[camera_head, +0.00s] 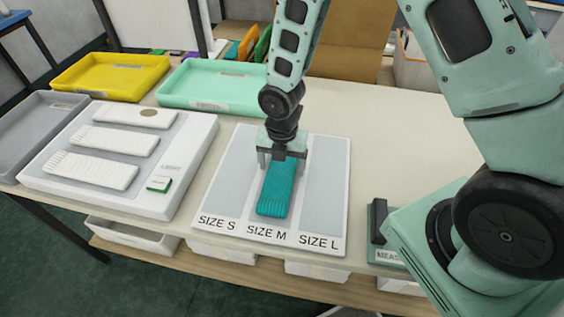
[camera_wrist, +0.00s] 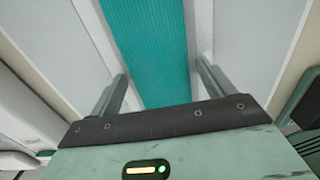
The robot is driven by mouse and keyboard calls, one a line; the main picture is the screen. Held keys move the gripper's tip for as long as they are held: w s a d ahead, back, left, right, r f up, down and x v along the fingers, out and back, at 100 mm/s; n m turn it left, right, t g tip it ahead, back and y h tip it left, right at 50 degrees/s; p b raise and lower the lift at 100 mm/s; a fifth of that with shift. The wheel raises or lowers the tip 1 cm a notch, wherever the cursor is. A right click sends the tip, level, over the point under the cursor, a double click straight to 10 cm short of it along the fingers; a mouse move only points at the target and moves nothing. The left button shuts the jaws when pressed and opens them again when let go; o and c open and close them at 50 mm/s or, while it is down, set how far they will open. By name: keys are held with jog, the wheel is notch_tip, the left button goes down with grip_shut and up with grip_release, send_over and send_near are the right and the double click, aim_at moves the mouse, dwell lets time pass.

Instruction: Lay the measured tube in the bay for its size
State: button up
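A teal ribbed knit tube (camera_head: 276,192) lies lengthwise in the middle bay, marked SIZE M, of a white sorting board (camera_head: 268,235). The SIZE S bay (camera_head: 233,180) on its left and the SIZE L bay (camera_head: 325,190) on its right are empty. My gripper (camera_head: 282,160) is low over the far end of the tube, pointing down. In the wrist view, the tube (camera_wrist: 150,45) runs between my gripper's two fingers (camera_wrist: 161,88), with a visible gap on each side. The gripper is open and does not appear to touch the tube. The tube's far end is hidden.
A light panel (camera_head: 190,170) with several pale knit pieces and a green button stands left. Yellow (camera_head: 110,75), mint (camera_head: 215,85) and grey (camera_head: 30,130) trays lie behind and left. A measuring block (camera_head: 379,222), partly hidden by my arm, sits right. The table between is clear.

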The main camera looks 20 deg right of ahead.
aim_at(282, 166)
notch_tip(282, 166, up, 11)
jog(key=s+a+r+m, duration=0.3)
jog(key=s+r+m, duration=0.2)
jog(key=s+m, duration=0.5)
jog(key=s+a+r+m, duration=0.3)
jog(key=s+r+m, duration=0.2)
jog(key=s+m, duration=0.5)
jog(key=shift+a+r+m+y, duration=0.15)
jog(key=shift+r+m+y, duration=0.2)
jog(key=shift+m, duration=0.25)
jog(key=shift+r, duration=0.1)
